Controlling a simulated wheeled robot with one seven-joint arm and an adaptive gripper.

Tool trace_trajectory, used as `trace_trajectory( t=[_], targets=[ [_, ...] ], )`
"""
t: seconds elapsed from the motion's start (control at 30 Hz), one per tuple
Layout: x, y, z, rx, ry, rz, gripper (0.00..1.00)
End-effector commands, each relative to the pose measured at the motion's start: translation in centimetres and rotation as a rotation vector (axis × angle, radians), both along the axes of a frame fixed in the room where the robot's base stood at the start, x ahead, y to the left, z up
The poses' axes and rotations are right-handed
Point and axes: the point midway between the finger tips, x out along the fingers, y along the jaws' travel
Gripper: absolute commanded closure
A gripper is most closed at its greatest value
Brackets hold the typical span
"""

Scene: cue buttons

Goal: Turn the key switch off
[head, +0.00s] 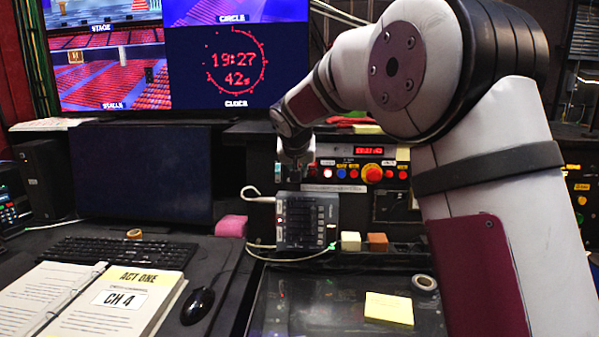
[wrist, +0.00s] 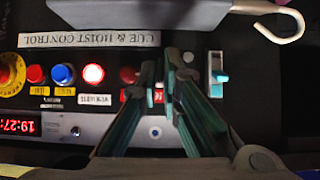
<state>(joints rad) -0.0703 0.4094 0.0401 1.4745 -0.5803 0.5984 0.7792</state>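My gripper (wrist: 161,65) points at the cue and hoist control panel in the wrist view, its two teal-lined fingers close together with a narrow gap. A small red and white patch (wrist: 158,96) shows between them. I cannot make out the key switch itself; the fingers may hide it, and I cannot tell whether they hold anything. In the head view my gripper (head: 295,160) is at the panel's left end, its fingertips partly hidden. A light plate with a teal lever (wrist: 218,75) sits just right of the fingers in the wrist view.
A grey box (head: 306,222) with a cable stands below my gripper in the head view.

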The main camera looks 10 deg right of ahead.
Motion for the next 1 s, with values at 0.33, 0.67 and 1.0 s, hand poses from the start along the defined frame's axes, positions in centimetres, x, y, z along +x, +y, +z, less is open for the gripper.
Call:
trace_trajectory(
  t=[0.33,0.67,1.0],
  targets=[
    [0.0,0.0,0.0,0.001,0.000,-0.001,0.75],
    [-2.5,0.9,2.8,0.001,-0.004,0.001,0.75],
    [-6.8,2.4,7.2,0.001,-0.002,0.000,0.75]
  ],
)
